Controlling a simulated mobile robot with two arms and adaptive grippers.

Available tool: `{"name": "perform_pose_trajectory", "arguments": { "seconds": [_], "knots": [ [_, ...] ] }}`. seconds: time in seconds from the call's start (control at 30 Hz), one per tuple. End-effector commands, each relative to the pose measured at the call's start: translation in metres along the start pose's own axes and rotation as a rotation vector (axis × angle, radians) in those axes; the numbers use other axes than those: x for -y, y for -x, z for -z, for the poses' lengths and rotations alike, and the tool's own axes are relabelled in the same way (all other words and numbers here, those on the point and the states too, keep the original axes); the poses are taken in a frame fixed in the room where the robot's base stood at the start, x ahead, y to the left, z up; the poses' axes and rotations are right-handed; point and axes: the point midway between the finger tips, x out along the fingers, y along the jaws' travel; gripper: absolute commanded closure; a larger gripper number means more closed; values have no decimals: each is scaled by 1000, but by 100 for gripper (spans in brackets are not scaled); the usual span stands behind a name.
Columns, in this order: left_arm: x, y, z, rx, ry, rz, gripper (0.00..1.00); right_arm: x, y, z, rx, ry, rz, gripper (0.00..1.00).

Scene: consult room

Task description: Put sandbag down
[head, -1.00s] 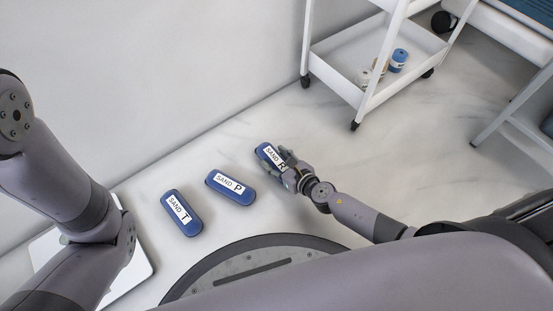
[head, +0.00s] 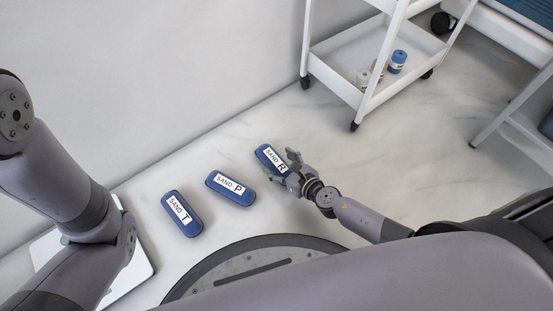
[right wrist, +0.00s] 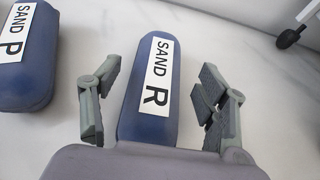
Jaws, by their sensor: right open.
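The blue sandbag labelled SAND R (head: 271,157) lies on the pale marbled floor. My right gripper (head: 284,168) is open at its near end. In the right wrist view the SAND R bag (right wrist: 178,50) lies between the spread fingers of the gripper (right wrist: 155,98), with a gap on each side. Two more blue sandbags, SAND P (head: 231,188) and SAND T (head: 182,214), lie to its left on the floor. SAND P also shows in the right wrist view (right wrist: 38,80). My left gripper is out of view; only my left arm shows.
A white wheeled cart (head: 366,100) stands at the back, with small rolls, one a blue roll (head: 398,61), on its lower shelf. A white-legged bench (head: 510,110) is at the right. A white flat plate (head: 136,262) lies at the lower left. Floor between sandbags and cart is clear.

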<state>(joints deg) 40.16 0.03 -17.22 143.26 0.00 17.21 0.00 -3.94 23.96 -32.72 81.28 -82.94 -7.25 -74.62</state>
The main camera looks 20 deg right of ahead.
Motion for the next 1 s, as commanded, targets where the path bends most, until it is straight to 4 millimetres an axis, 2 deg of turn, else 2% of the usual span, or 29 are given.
{"name": "perform_pose_trajectory", "arguments": {
  "seconds": [0.1,0.3,0.5,0.87,0.97,1.0],
  "knots": [
    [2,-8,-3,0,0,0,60,0,30,-1,-3,-1,-2,32],
    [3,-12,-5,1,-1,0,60,0,71,-1,-1,1,-2,32],
    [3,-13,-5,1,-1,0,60,0,96,-1,0,0,-1,32],
    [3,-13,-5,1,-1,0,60,-1,101,-4,6,-8,-2,32],
    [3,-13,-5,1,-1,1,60,-4,90,-28,48,-80,-12,32],
    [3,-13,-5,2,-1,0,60,-8,83,-49,81,-138,-23,32]
  ]
}}
